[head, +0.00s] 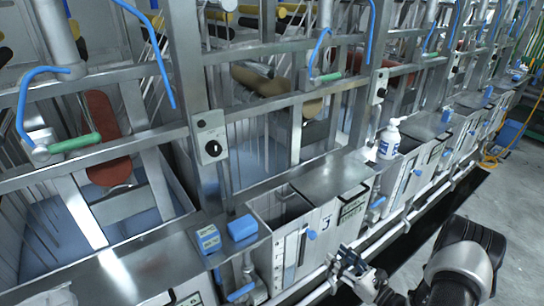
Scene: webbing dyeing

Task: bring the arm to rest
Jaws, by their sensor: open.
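My gripper (356,268) is at the bottom of the head view, right of centre. It is open, and I see nothing between its fingers. It is in front of the metal tanks, close to the white rail along their base. My arm comes in from the lower right corner, bent at a dark joint.
A row of steel tanks (328,174) runs from lower left to upper right. A white bottle (389,140) with a pump top stands on the tank tops. Blue blocks (242,228) lie nearer.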

